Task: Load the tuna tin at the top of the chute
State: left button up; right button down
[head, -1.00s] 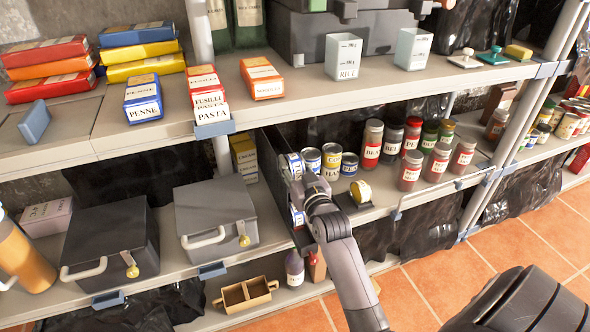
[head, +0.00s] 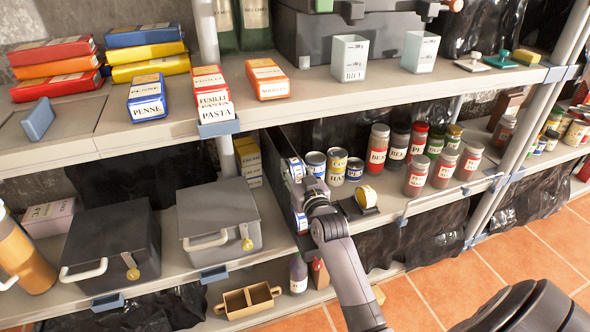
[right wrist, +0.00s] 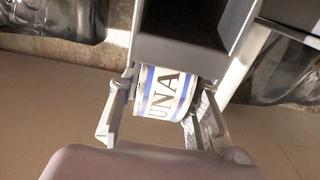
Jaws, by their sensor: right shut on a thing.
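The tuna tin (right wrist: 163,92) has a white label with dark letters "UNA" and blue bands. In the right wrist view it sits between the two fingers of my right gripper (right wrist: 155,112), which is shut on it. The tin is right at the mouth of the grey, dark-floored chute (right wrist: 182,52); I cannot tell whether it rests on the chute. In the head view the right gripper (head: 305,182) is beside the dark upright chute (head: 274,160) on the middle shelf, partly hiding it. A white-and-blue tin (head: 293,169) shows at the fingers. My left gripper is out of view.
Jars (head: 378,150) stand further right. A grey lidded box (head: 218,215) is left of the chute. The upper shelf (head: 290,112) overhangs behind.

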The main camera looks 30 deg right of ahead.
jog(key=c, duration=1.1)
grip_release()
